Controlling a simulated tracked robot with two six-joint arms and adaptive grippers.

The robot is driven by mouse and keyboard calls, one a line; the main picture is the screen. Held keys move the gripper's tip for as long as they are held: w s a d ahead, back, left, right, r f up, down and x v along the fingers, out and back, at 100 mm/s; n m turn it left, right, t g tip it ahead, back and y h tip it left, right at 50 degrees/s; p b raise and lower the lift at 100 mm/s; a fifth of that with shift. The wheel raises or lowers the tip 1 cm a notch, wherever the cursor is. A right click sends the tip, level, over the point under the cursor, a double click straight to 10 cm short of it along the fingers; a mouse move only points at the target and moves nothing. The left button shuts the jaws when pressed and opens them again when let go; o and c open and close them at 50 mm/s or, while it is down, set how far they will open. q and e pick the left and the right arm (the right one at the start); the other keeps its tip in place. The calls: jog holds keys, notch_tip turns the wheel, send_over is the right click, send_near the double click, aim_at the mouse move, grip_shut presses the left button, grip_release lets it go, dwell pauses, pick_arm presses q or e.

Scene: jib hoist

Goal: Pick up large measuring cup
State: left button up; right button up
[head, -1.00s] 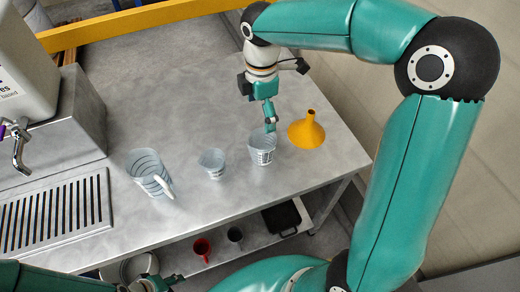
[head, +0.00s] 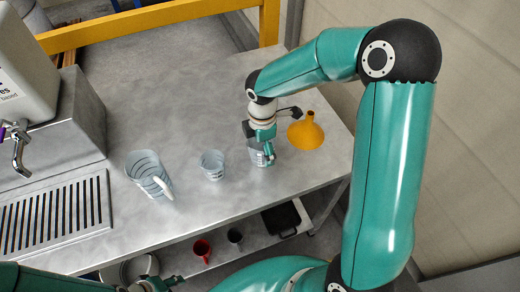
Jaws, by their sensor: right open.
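Three clear measuring vessels with dark markings stand upright on the grey metal table. The largest (head: 145,168), with a pale handle towards the lower right, is at left. A small cup (head: 212,164) stands in the middle. A medium-sized cup (head: 254,152) at right is partly hidden by my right gripper. My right gripper (head: 269,152) is open, pointing down over the medium cup's right side; I cannot tell whether it touches the cup. My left gripper (head: 165,283) shows at the bottom edge, low and away from the cups, its fingers unclear.
A yellow funnel (head: 306,132) stands just right of the medium cup. A dispenser with a tap (head: 18,155) and a slotted drip tray (head: 105,205) fill the left. A red mug (head: 202,249), a dark mug (head: 235,236) and a black tray (head: 282,218) are on the lower shelf.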

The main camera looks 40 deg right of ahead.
jog(key=c, duration=1.2)
